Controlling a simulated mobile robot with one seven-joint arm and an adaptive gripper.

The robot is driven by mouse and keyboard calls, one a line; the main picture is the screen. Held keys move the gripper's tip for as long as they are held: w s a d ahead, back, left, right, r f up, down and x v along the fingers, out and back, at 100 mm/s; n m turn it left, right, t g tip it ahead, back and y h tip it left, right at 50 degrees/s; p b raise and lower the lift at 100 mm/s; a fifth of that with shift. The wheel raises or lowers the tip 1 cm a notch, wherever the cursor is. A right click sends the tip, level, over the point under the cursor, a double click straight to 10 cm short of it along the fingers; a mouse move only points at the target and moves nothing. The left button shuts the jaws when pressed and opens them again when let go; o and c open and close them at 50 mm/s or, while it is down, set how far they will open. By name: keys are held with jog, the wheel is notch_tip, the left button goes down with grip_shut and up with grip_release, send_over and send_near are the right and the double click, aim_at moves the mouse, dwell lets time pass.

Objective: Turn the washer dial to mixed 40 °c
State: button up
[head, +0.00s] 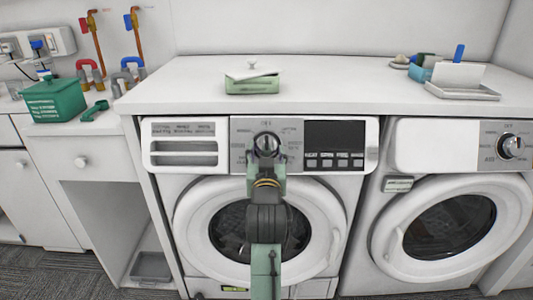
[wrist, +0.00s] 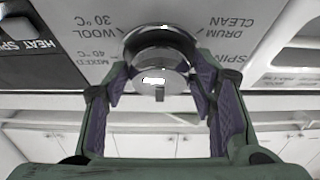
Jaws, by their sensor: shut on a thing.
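The washer dial (head: 266,141) is a round silver knob in the middle of the left washer's control panel. My gripper (head: 266,154) reaches it from the front and hides its lower part. In the wrist view, the purple-padded fingers of my gripper (wrist: 162,82) are on either side of the dial (wrist: 160,55), shut on it. A short dark mark on the dial's face points down in that view. The mixed 40 °C label (wrist: 97,57) is left of the dial there, with wool 30 °C above it. Drum clean and spin labels are to the right.
The left washer (head: 188,205) has a drawer and a dark display beside the dial. A second washer (head: 465,215) stands at right. A lidded green box (head: 253,86) and a white tray (head: 462,91) are on the counter (head: 340,83) above.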

jog(key=c, duration=0.4)
